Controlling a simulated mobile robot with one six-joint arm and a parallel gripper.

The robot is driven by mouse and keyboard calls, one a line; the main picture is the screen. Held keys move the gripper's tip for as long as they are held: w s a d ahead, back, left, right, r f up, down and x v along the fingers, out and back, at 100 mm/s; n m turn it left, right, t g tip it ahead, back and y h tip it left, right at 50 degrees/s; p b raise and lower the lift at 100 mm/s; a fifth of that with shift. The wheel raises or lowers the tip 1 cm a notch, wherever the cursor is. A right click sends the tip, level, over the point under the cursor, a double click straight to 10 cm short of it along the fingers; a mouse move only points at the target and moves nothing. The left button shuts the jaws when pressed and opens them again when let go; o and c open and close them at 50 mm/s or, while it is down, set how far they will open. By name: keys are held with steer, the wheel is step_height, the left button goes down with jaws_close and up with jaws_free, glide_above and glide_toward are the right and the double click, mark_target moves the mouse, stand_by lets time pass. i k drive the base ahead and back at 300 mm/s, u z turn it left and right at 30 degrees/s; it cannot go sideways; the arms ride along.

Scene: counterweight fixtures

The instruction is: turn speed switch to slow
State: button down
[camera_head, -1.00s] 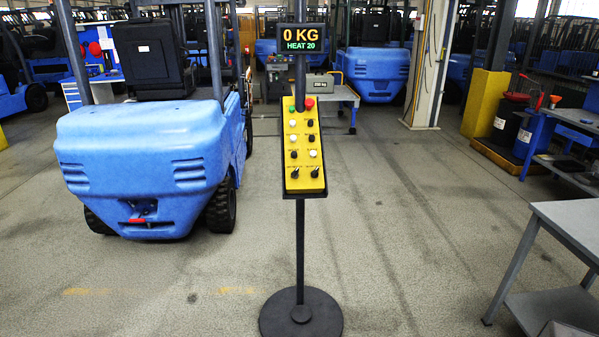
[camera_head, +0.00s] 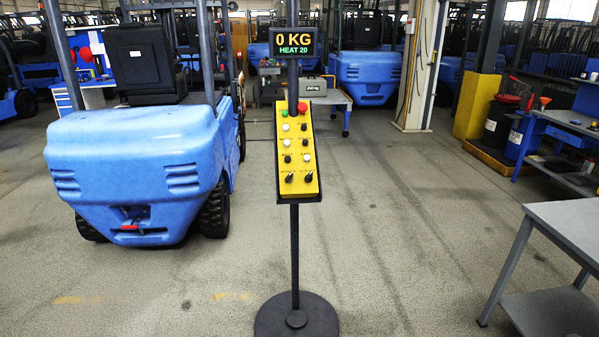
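A yellow control panel (camera_head: 297,155) stands tilted on a black post with a round base. It carries white and black buttons, a green button (camera_head: 283,114) and a red button (camera_head: 303,108) at the top. Two black rotary switches sit side by side at the bottom, a left one (camera_head: 289,178) and a right one (camera_head: 309,178). Their labels are too small to read, so I cannot tell which is the speed switch or its setting. A display (camera_head: 293,42) above the panel reads "0 KG" and "HEAT 20". My gripper is not in view.
A blue forklift (camera_head: 140,160) stands on the left, close to the panel. A grey table (camera_head: 570,225) is at the right front. A grey bench (camera_head: 325,97) stands behind the post. The floor (camera_head: 400,220) between panel and table is clear.

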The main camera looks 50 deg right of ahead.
mark_target(308, 178)
steer(key=i, duration=0.9)
steer(key=u, duration=0.05)
